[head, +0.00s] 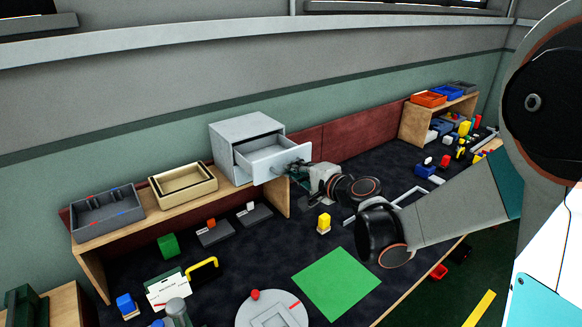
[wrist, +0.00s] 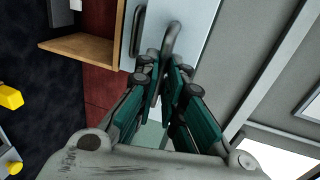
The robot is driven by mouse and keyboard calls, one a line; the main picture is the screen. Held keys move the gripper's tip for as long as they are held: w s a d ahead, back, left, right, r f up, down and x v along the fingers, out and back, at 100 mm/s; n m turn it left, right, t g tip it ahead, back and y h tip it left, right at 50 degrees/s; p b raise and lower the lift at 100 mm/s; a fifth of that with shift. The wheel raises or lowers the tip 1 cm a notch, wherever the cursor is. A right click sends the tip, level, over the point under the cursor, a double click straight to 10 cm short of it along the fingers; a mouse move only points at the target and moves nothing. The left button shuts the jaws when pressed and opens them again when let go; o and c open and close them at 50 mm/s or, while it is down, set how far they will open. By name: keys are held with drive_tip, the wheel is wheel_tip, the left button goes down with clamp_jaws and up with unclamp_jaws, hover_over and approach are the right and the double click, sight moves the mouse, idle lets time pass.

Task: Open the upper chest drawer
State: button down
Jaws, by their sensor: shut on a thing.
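A light grey chest (head: 228,133) stands on the wooden shelf against the wall. Its upper drawer (head: 283,160) is pulled out, and the hollow inside shows from above. My gripper (head: 297,171) is at the drawer's front panel, with my arm reaching in from the right. In the wrist view my gripper's green-sided fingers (wrist: 165,68) are closed around a dark grey curved handle (wrist: 172,36) on the pale front panel (wrist: 200,18). A second dark bar (wrist: 136,30) shows to its left. The fingertips partly hide the handle's near end.
Beige trays (head: 183,186) and a grey divided tray (head: 107,213) stand on the shelf left of the chest. Below lie a green mat (head: 337,284), a yellow block (head: 324,220), a green block (head: 168,245) and a round white plate (head: 246,318). Coloured bins (head: 429,98) stand at the far right.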

drive_tip(key=c, duration=1.7)
unclamp_jaws()
drive_tip(key=v, duration=1.2)
drive_tip(key=s+d+f+n+g+h, duration=0.1)
drive_tip(key=s+d+n+g+h, duration=0.1)
drive_tip(key=s, duration=0.5)
drive_tip(key=s+d+f+n+g+h, duration=0.1)
drive_tip(key=s+d+n+h, duration=0.3)
drive_tip(key=s, duration=0.4)
drive_tip(key=s+d+f+n+g+h, duration=0.1)
drive_tip(key=s+d+n+g+h, duration=0.1)
drive_tip(key=s+n, duration=0.3)
drive_tip(key=shift+s+d+f+g+h, duration=0.1)
drive_tip(key=shift+s+d+g+h, duration=0.15)
drive_tip(key=shift+s, duration=0.55)
drive_tip(key=shift+s+d+f+g+h, duration=0.15)
drive_tip(key=shift+s+d+g, duration=0.1)
drive_tip(key=shift+s, duration=0.55)
